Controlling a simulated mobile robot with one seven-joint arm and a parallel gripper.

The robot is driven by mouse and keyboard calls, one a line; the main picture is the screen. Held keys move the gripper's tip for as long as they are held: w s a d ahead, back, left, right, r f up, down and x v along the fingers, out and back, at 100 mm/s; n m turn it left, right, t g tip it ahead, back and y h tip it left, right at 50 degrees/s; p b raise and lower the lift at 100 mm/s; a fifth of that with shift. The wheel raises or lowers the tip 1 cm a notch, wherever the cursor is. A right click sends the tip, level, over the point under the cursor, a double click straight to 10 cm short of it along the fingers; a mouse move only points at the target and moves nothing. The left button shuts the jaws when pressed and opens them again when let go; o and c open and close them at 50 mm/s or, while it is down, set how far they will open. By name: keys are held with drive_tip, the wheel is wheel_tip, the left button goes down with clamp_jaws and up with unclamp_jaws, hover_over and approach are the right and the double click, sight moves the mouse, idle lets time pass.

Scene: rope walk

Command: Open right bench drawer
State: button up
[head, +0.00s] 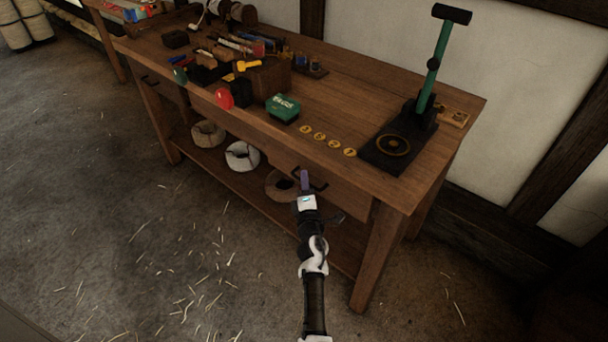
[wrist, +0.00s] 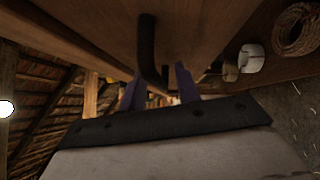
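The right bench drawer (head: 345,190) is in the front of the wooden bench, below the top's right half. It looks closed, though my arm covers part of its front. Its dark bar handle (head: 318,184) is right at my gripper (head: 305,180) in the head view. In the wrist view my gripper (wrist: 160,88) has its two purple fingers apart. The dark handle (wrist: 148,45) shows near and between them, with visible gaps, so the fingers do not look clamped on it. Exact contact is hidden.
The bench top (head: 330,100) holds a green box (head: 283,107), a red object (head: 224,98), several yellow discs (head: 319,137) and a green-handled press (head: 435,65). Rope coils (head: 242,156) lie on the lower shelf. The straw-strewn floor in front is open.

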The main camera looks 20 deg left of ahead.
drive_tip(key=shift+w+a, duration=0.1)
drive_tip(key=shift+w, duration=0.05)
drive_tip(key=shift+r, duration=0.1)
clamp_jaws()
idle(0.3)
